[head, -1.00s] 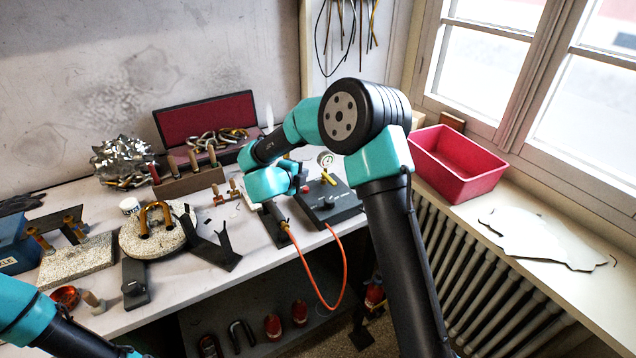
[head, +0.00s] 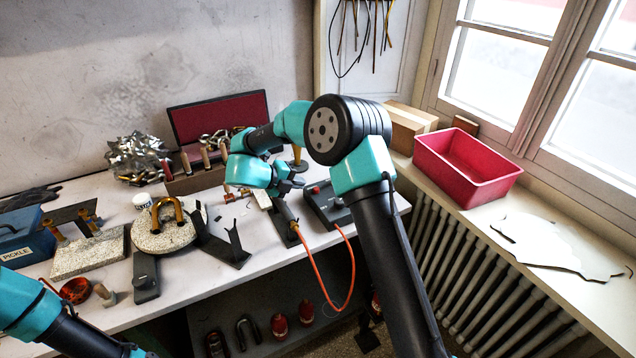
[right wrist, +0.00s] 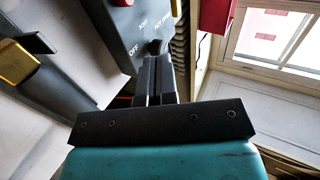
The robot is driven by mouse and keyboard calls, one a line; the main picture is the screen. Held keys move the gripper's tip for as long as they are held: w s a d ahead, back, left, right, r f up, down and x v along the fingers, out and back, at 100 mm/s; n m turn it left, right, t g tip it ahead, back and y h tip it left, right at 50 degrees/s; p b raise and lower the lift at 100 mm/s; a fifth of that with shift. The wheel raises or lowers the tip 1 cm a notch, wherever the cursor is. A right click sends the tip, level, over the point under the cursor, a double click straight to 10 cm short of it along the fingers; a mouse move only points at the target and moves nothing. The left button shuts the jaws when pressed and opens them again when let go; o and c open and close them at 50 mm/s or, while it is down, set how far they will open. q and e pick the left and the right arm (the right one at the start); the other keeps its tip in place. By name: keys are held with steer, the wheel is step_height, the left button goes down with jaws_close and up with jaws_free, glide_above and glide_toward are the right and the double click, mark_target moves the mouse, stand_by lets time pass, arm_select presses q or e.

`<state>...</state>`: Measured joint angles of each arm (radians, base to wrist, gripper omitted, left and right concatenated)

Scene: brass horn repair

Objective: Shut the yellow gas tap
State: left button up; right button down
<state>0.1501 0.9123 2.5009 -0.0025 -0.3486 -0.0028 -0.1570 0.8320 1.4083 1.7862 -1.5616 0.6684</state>
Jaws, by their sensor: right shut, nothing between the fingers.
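My right gripper (head: 298,184) is shut and empty over the near part of the bench, beside a dark control box (head: 325,205) with a red knob (head: 316,188). In the right wrist view its closed fingers (right wrist: 153,75) point at the box's labelled face (right wrist: 125,35), close to a small black part; I cannot tell whether they touch it. A yellow block (right wrist: 17,63) on a dark bracket shows at the left of that view, apart from the fingers. I cannot tell whether it is the gas tap. In the head view no yellow tap shows clearly. My left gripper is out of view.
An orange hose (head: 318,272) loops off the bench front. A dark stand (head: 222,246), granite slabs (head: 88,256) and file handles (head: 205,158) lie to the left. A red bin (head: 466,166) stands on the sill. My right arm covers part of the bench.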

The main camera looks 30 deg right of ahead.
steer(key=x, duration=1)
steer(key=d, duration=0.2)
steer(key=shift+d+r, duration=0.1)
steer(key=shift+d, duration=0.75)
steer(key=shift+s+d+n+t, duration=0.2)
steer(key=shift+d+n+t, duration=0.2)
steer(key=shift+n+t, duration=0.4)
steer(key=shift+d, duration=0.15)
steer(key=shift+s+d, duration=0.2)
steer(key=shift+d, duration=0.7)
